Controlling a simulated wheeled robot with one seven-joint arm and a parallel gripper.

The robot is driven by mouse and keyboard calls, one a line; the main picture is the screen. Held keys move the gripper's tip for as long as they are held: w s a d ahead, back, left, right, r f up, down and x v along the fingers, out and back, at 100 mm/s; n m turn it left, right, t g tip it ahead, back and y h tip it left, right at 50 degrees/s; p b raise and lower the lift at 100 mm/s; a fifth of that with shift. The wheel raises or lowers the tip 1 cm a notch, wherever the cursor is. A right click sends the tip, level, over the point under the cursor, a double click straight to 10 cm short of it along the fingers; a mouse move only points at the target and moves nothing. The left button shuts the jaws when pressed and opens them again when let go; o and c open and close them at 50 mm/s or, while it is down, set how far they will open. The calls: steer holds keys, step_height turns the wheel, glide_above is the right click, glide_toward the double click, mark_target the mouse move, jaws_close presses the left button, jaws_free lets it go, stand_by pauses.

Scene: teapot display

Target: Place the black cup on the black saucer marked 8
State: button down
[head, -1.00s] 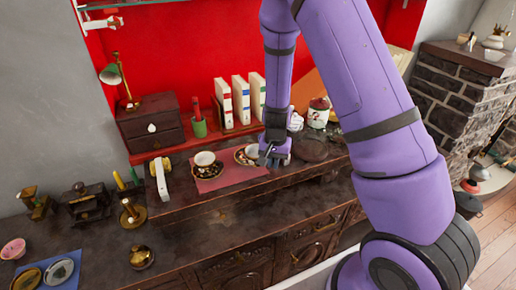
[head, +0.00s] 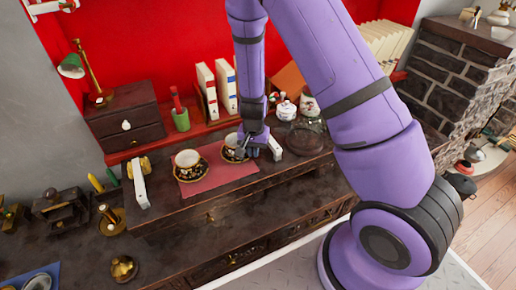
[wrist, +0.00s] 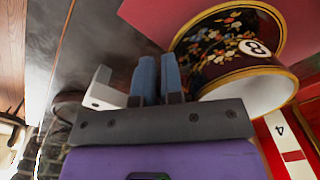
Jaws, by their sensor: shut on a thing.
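The black cup (wrist: 228,76), with a pale inside and gold rim, is beside my shut fingers in the wrist view. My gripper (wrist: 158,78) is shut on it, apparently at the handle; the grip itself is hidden. The black saucer (wrist: 195,48), with flowers and a gold edge, is close beneath the cup. A white disc marked 8 shows where the two overlap. I cannot tell whether cup and saucer touch. In the head view my gripper (head: 258,150) is at the right of this cup (head: 231,141), partly covering the saucer.
Another dark cup (head: 187,160) stands on its own saucer (head: 180,178) to the left. Both sets are on a pink cloth (head: 215,188). Books (head: 207,90) and a green pot (head: 181,120) stand behind. White upright pieces (head: 140,185) flank the cloth. A glass dish (head: 305,140) is at the right.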

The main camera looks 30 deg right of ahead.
steer(key=c, duration=1.3)
jaws_free()
steer(key=shift+f, duration=0.1)
steer(key=shift+o, duration=0.2)
steer(key=s+r+n+t+y, duration=0.1)
steer(key=s+r, duration=0.2)
steer(key=r, duration=0.7)
steer(key=s+r+n, duration=0.1)
steer(key=s+r, duration=0.2)
steer(key=r, duration=0.8)
steer(key=s+r+n+t+y, duration=0.1)
steer(key=s+r, duration=0.2)
steer(key=r, duration=0.7)
steer(key=s+d+r+n+t+h, duration=0.1)
steer(key=s+r+n, duration=0.1)
steer(key=s+r, duration=0.3)
steer(key=s+d+r+n+t+h, duration=0.1)
steer(key=s+r, duration=0.5)
steer(key=s, duration=0.6)
steer(key=shift+s+d+n+t, duration=0.3)
steer(key=shift+d+n+t, duration=0.1)
steer(key=shift+n+t, duration=0.25)
